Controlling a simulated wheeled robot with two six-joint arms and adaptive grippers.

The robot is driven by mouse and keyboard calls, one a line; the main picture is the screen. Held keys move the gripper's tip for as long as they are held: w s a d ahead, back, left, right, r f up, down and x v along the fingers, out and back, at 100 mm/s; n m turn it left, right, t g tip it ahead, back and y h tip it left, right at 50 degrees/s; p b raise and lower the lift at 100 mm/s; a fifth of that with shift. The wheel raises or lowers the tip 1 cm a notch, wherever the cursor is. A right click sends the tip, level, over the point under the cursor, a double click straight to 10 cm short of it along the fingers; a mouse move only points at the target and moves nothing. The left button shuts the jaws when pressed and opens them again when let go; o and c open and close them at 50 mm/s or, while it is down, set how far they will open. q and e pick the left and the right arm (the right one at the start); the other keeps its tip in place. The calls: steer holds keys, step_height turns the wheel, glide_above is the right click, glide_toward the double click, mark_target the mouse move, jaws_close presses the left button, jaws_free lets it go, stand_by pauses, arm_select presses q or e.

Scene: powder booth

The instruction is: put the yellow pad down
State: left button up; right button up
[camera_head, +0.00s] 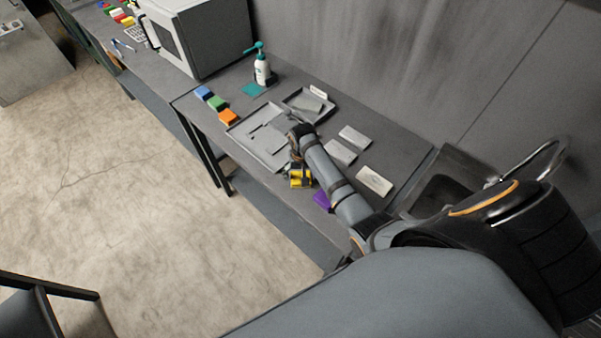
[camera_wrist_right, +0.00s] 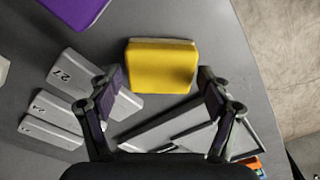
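The yellow pad (camera_head: 300,179) is near the front edge of the bench in the head view. In the right wrist view the yellow pad (camera_wrist_right: 160,68) sits between the fingertips, its sides in line with both fingers. My right gripper (camera_wrist_right: 163,82) appears shut on it; it also shows in the head view (camera_head: 298,168), partly hidden by its own wrist. Whether the pad's underside touches the bench is hidden. My left gripper is not in view.
A purple pad (camera_head: 323,201) lies beside the arm. Grey plates (camera_head: 340,152), a tray (camera_head: 245,146) and a smaller tray (camera_head: 291,108) lie on the bench. Blue (camera_head: 203,92), green (camera_head: 217,103) and orange (camera_head: 228,117) pads stand left. A pump bottle (camera_head: 262,70) stands behind.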

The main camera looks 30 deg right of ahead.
steer(key=shift+o, duration=0.4)
steer(key=shift+r, duration=0.1)
steer(key=shift+w, duration=0.1)
steer(key=shift+d, duration=0.1)
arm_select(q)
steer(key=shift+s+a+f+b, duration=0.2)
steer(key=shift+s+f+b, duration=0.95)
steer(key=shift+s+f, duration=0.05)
arm_select(e)
step_height(320, 180, up, 12)
steer(key=s, duration=0.1)
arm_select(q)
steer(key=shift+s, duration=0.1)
arm_select(e)
steer(key=shift+a, duration=0.2)
